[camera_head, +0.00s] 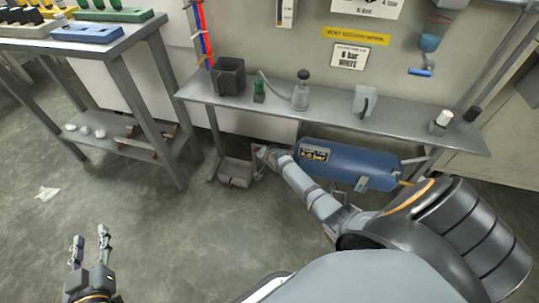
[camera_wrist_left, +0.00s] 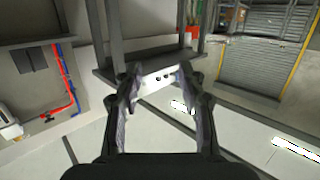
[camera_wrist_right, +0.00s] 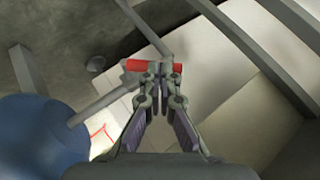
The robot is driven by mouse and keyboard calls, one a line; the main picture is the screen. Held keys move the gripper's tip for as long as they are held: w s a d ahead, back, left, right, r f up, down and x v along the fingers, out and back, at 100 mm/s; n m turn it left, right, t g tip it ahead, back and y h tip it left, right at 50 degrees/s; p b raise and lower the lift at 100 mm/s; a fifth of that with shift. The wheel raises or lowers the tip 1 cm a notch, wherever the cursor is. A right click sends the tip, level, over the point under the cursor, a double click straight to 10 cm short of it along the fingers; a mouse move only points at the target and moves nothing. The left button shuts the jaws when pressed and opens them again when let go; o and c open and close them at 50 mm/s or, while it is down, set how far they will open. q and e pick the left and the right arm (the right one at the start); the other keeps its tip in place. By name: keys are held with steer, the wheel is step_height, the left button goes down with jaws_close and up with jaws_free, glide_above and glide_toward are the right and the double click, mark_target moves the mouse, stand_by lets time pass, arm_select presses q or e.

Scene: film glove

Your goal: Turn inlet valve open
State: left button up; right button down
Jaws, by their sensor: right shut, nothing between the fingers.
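The inlet valve's red handle (camera_wrist_right: 137,65) shows in the right wrist view, on a grey pipe beside the blue tank (camera_wrist_right: 35,140). My right gripper (camera_wrist_right: 160,68) is shut and empty. Its fingertips cover the middle of the red handle in this view; I cannot tell whether they touch it. In the head view the right arm reaches down to the left end of the blue tank (camera_head: 350,161), and the right gripper (camera_head: 263,153) is small and partly hidden there. My left gripper (camera_head: 90,240) is open and empty above the floor at lower left.
A grey box (camera_head: 236,172) sits on the floor left of the right gripper. Another table (camera_head: 100,47) stands at upper left.

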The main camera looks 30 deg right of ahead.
arm_select(q)
steer(key=s+d+f+g+p, duration=0.1)
steer(key=s+f+g+p, duration=0.1)
steer(key=s+f+g, duration=0.85)
steer(key=w+r+t+b, duration=0.2)
steer(key=w+r+t, duration=0.6)
steer(key=w+t, duration=0.15)
step_height(320, 180, up, 16)
steer(key=w+a+t+b, duration=0.1)
steer(key=t, duration=0.6)
steer(key=shift+w+r+m+b, duration=0.2)
steer(key=shift+m+b, duration=0.1)
steer(key=shift+b, duration=0.1)
arm_select(e)
steer(key=shift+w+a+f+n+g+h, duration=0.55)
steer(key=shift+g+h, duration=0.25)
steer(key=shift+g, duration=0.3)
steer(key=shift+w+a+f+n+g+h, duration=0.55)
steer(key=shift+g+h, duration=0.25)
steer(key=shift+g, duration=0.3)
steer(key=shift+d, duration=0.2)
